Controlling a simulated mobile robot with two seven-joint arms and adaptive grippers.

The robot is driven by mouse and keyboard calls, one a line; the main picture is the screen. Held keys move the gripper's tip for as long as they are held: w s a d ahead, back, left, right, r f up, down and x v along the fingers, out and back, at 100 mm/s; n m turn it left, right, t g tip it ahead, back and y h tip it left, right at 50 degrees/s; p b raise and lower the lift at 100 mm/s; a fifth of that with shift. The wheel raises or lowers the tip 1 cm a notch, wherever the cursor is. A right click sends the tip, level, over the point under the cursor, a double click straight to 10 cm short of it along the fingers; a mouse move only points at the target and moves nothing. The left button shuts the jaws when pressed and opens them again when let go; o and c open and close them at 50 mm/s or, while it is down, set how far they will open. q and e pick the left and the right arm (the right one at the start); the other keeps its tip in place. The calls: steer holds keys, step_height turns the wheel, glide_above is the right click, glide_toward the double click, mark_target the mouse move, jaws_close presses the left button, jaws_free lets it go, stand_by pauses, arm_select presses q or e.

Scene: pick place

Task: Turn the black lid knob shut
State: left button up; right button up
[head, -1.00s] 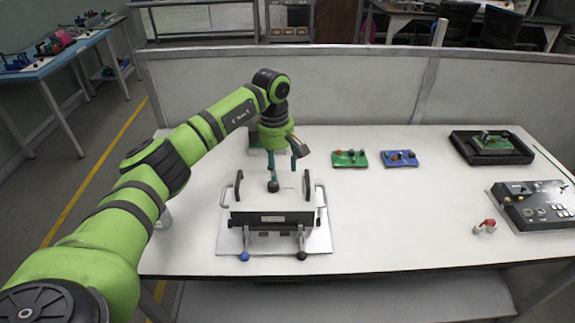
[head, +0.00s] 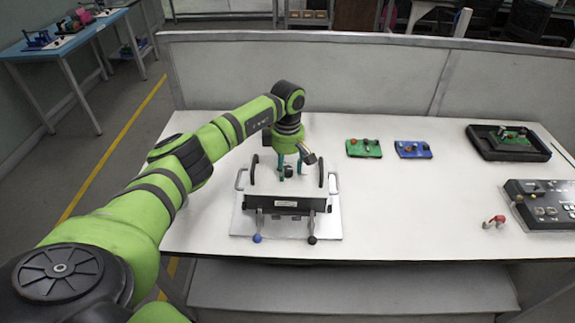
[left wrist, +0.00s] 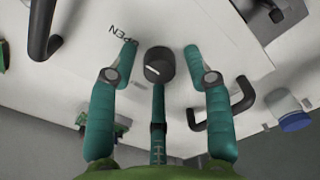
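The black lid knob (head: 288,171) stands on the white lid of the fixture on the table. In the left wrist view the knob (left wrist: 158,66) is round with a white mark, and upside-down letters reading about "OPEN" lie beside it. My left gripper (head: 290,174) points down at the knob. Its teal fingers are spread in the left wrist view (left wrist: 160,50), one on each side of the knob with visible gaps, and a third finger is close below it. The gripper is open and holds nothing. My right gripper is not in view.
The fixture has black side handles (head: 321,172), a black front bar (head: 286,205), and blue (head: 257,239) and black (head: 312,240) lever ends. Green (head: 364,148) and blue (head: 413,150) boards, a black tray (head: 480,147) and a control box (head: 545,212) lie to the right.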

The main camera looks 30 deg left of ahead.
arm_select(q)
steer(key=c, duration=0.7)
jaws_close()
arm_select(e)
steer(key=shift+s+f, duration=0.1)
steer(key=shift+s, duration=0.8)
arm_select(q)
steer(key=shift+n, duration=0.4)
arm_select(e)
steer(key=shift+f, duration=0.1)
arm_select(q)
steer(key=n+b, duration=0.1)
steer(key=n, duration=0.1)
steer(key=shift+n, duration=0.4)
steer(key=n, duration=0.4)
steer(key=shift+n, duration=0.3)
steer(key=n, duration=0.4)
steer(key=shift+n, duration=0.3)
steer(key=n, duration=0.5)
steer(key=shift+p, duration=0.35)
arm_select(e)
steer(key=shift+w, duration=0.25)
